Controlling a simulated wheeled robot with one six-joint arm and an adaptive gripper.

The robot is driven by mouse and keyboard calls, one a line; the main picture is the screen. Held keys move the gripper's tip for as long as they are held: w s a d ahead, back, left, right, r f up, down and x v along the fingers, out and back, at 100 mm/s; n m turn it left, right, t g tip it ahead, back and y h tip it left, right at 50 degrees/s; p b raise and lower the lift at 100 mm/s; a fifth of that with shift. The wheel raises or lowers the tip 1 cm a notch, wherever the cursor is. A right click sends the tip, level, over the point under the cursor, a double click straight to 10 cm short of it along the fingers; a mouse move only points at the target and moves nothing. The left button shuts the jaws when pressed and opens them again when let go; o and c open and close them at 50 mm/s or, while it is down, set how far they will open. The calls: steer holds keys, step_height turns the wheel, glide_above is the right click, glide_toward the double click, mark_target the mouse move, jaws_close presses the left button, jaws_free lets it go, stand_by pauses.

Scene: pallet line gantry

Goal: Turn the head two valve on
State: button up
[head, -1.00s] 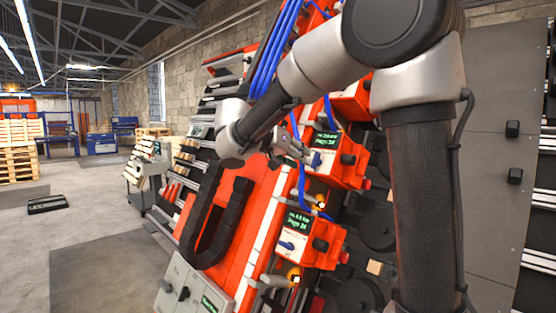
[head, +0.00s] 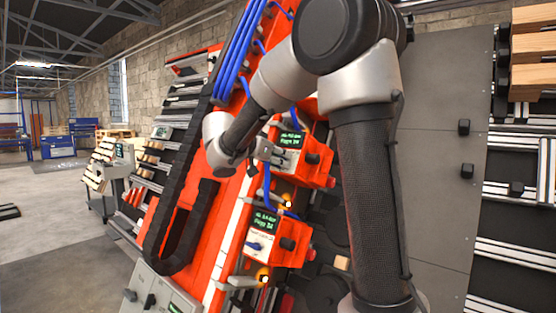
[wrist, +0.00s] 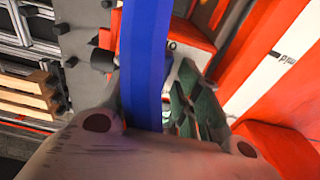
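Two red heads with small green-lit displays show on the tilted red gantry in the head view: an upper head (head: 313,166) and a lower head (head: 276,245). Their display text is too small for me to tell which is head two. The lower head has a blue valve lever (head: 254,246) on its pale face. My gripper (head: 270,153) is at the left side of the upper head's face and overlaps its lever area, so contact cannot be told. In the wrist view, a blue hose crosses in front of my gripper (wrist: 150,115) and hides part of the fingers.
Blue hoses (head: 240,50) run down the gantry close to my arm. A black cable chain (head: 180,235) hangs at its left. Orange-lit fittings (head: 264,279) sit below the heads. A grey panel (head: 440,150) stands to the right. Open floor (head: 50,240) lies to the left.

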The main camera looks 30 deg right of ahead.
jaws_close()
steer(key=shift+n, duration=0.3)
steer(key=n, duration=0.4)
steer(key=shift+n+t, duration=0.3)
steer(key=n, duration=0.4)
steer(key=shift+n+y, duration=0.3)
steer(key=n, duration=0.4)
steer(key=shift+n, duration=0.4)
steer(key=shift+n+y, duration=0.4)
steer(key=shift+n, duration=1.5)
